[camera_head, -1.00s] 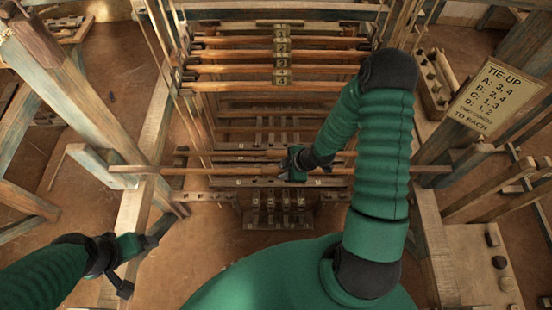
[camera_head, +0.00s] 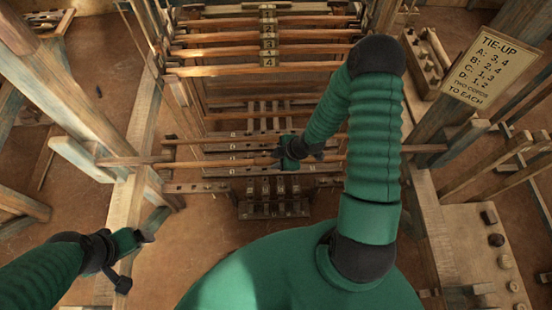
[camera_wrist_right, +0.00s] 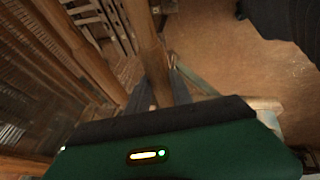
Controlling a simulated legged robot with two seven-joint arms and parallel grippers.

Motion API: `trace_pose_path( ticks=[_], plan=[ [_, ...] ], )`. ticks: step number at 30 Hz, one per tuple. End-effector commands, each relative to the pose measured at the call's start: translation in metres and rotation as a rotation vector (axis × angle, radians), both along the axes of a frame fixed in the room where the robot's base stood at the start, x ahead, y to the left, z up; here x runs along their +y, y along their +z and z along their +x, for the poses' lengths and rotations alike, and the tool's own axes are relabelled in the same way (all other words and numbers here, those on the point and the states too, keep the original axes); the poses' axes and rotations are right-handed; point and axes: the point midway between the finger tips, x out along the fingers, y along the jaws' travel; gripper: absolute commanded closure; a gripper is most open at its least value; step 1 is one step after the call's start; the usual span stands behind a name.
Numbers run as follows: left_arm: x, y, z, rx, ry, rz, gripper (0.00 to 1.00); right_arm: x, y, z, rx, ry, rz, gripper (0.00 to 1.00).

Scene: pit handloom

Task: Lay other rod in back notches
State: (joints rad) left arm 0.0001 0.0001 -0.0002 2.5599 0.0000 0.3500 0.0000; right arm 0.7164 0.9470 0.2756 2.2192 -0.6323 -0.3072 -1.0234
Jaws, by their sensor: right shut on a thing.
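My right gripper (camera_head: 276,155) is shut on a long thin wooden rod (camera_head: 215,158) near the middle of the loom. The rod runs nearly level across the frame, its left end by the left post. Its middle right is hidden by my forearm; a similar stretch (camera_head: 425,148) shows beyond it. In the right wrist view the rod (camera_wrist_right: 150,45) passes between the fingers (camera_wrist_right: 160,90). A second thin rod (camera_head: 220,138) lies just behind, roughly parallel. The notches are too small to make out. My left gripper (camera_head: 140,237) hangs empty at lower left; its jaw opening is unclear.
Several numbered shaft bars (camera_head: 268,62) hang at the back. A tie-up card (camera_head: 485,68) is at right. A side bench (camera_head: 470,225) with pegs stands front right. The left floor is mostly clear.

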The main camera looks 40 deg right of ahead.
Motion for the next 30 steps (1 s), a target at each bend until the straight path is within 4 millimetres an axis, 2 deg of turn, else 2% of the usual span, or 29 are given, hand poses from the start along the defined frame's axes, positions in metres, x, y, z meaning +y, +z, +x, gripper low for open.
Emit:
trace_pose_path(
  ticks=[4,5,9,11,19,23,26,30],
  plan=[
    [0.000,0.000,0.000,0.000,0.000,0.000,0.13,0.000,0.000,0.001,-0.001,0.000,0.000,1.00],
    [0.000,0.000,0.000,0.000,0.000,0.000,0.13,0.000,0.000,0.001,0.000,0.000,0.000,0.72],
    [0.000,0.000,0.000,0.000,0.000,0.000,0.13,0.000,0.000,0.001,0.000,0.000,0.000,0.54],
    [0.000,0.000,0.000,0.000,-0.001,0.000,0.13,0.000,0.000,0.000,0.000,0.000,0.000,0.48],
    [0.000,0.000,0.000,0.000,0.000,0.000,0.13,0.001,0.000,0.000,0.001,0.000,-0.001,0.48],
    [0.000,-0.002,0.000,0.000,0.000,0.000,0.13,-0.004,0.010,-0.003,-0.002,-0.004,-0.002,0.48],
    [0.000,-0.004,0.000,0.000,0.000,0.000,0.13,-0.009,0.028,-0.012,-0.002,-0.004,-0.004,0.48],
    [0.000,0.006,0.000,0.000,0.000,0.000,0.13,-0.019,0.070,-0.029,-0.004,-0.007,-0.002,0.48]
  ],
)
